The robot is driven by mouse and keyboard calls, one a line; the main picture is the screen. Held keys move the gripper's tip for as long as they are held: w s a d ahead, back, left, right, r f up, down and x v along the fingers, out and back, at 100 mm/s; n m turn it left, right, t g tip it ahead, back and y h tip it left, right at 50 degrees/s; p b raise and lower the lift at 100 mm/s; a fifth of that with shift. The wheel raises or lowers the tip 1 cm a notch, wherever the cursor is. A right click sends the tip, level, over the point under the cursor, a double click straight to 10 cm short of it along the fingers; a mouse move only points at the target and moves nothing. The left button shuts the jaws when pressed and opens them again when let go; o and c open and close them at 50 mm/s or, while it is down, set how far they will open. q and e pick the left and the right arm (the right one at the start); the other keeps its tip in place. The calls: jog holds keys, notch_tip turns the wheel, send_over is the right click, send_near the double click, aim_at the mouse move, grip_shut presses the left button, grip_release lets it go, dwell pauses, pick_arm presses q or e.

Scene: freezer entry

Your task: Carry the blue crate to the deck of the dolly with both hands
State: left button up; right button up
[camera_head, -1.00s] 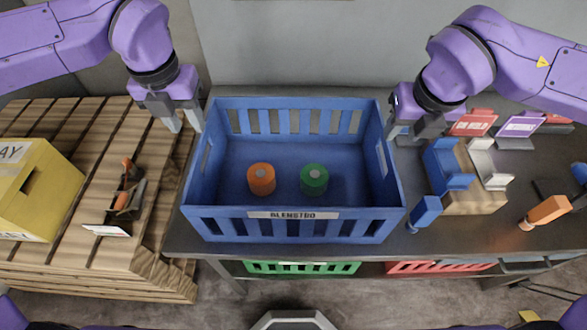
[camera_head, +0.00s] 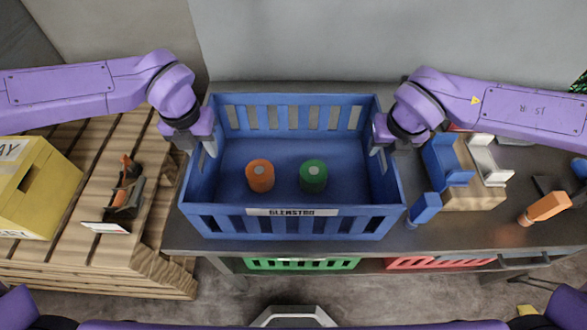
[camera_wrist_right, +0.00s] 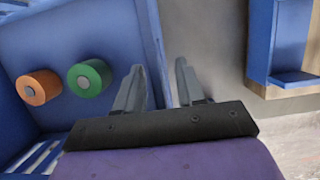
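The blue crate (camera_head: 290,225) sits on a dark grey bench (camera_head: 450,235), with an orange roll (camera_head: 260,177) and a green roll (camera_head: 313,177) inside. My left gripper (camera_head: 198,150) is at the crate's left wall, its fingers apart on either side of the rim. My right gripper (camera_head: 382,146) is at the right wall. In the right wrist view the right gripper's fingers (camera_wrist_right: 158,85) are apart, one inside and one outside the wall, with a gap beside the outer finger. I cannot make out a dolly in these views.
Left of the bench stands a slatted wooden stack (camera_head: 75,235) with a yellow box (camera_head: 40,190) and a dark holder (camera_head: 125,195). Right of the crate are a blue-and-wood holder (camera_head: 470,195) and an orange-handled item (camera_head: 545,208). Green (camera_head: 300,263) and red crates (camera_head: 430,262) are below.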

pick_arm(q)
jog(key=shift+r, duration=0.1)
grip_shut()
pick_arm(e)
grip_shut()
jog(key=shift+r, duration=0.15)
dwell(0.9)
